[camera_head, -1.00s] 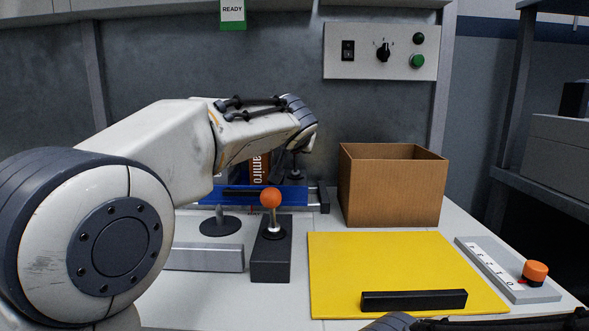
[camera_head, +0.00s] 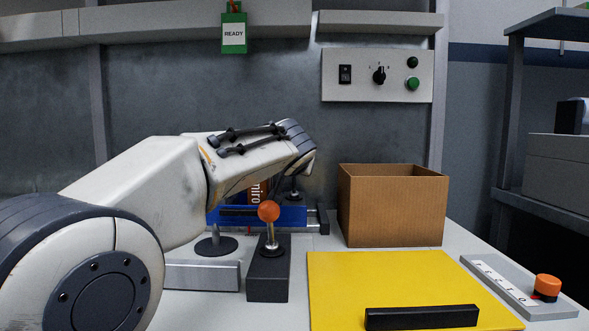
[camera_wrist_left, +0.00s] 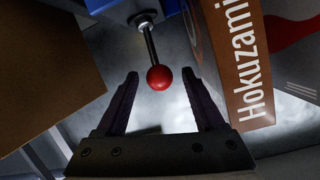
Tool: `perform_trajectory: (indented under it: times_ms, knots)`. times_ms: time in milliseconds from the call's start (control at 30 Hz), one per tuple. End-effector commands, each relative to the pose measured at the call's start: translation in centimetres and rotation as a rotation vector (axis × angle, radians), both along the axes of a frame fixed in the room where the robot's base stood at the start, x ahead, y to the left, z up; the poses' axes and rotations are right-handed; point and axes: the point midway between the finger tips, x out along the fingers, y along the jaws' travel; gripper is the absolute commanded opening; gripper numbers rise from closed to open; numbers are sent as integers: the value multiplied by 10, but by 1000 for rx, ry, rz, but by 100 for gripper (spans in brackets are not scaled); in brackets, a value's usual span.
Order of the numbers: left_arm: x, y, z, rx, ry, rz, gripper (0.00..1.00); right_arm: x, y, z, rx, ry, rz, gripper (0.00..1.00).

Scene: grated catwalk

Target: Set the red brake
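In the left wrist view a red ball knob (camera_wrist_left: 159,78) sits on a metal rod with a dark base, at the top middle. My left gripper (camera_wrist_left: 161,74) is open, with one finger on each side of the knob; contact is not visible. In the head view my left arm reaches over the bench and its wrist hides the red knob. A separate lever with an orange ball (camera_head: 268,211) stands upright on a black block (camera_head: 267,275), in front of my left wrist. My right gripper is not in view.
A brown carton box (camera_head: 392,210) stands right of my wrist. A printed box (camera_wrist_left: 236,60) stands close beside the right finger. A yellow mat (camera_head: 400,280) carries a black bar (camera_head: 421,317). A slider with an orange knob (camera_head: 547,287) lies at right. A switch panel (camera_head: 377,75) hangs behind.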

Motion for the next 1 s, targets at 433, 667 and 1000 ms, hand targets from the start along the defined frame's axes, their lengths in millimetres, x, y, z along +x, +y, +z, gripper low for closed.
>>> perform_trajectory:
  times_ms: [433,667,1000]
  knots:
    - [0,0,15,0,-3,-1,71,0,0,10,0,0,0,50]
    - [-6,-15,52,-1,-2,-8,71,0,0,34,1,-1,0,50]
    - [-40,-76,94,-1,-2,-6,71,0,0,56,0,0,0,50]
